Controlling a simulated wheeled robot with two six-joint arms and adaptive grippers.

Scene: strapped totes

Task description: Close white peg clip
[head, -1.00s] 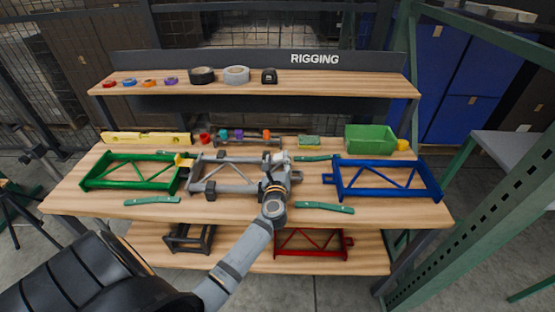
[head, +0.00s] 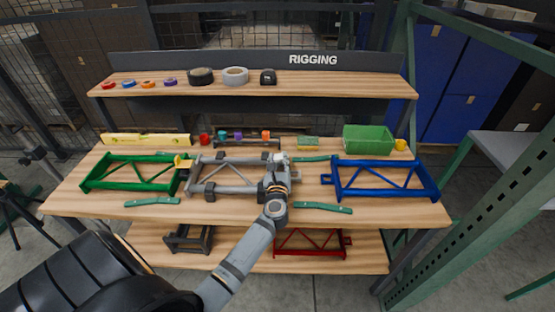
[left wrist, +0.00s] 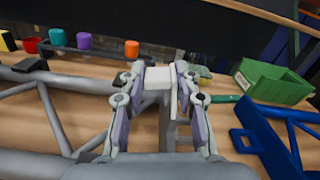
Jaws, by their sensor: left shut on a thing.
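The white peg clip (left wrist: 158,79) sits at the right end of the grey truss frame (head: 225,190). In the left wrist view it is a pale block between my fingertips. In the head view only a small white part (head: 281,157) shows past the gripper. My left gripper (head: 279,165) is shut on the clip, with one finger on each side of it in the left wrist view (left wrist: 160,72). The fingers hide much of the frame's right end. I cannot tell whether the clip is fully closed. My right gripper is not in view.
Green straps (head: 322,208) lie near the front edge. A green bin (head: 368,139) and a yellow level (head: 146,139) stand at the back.

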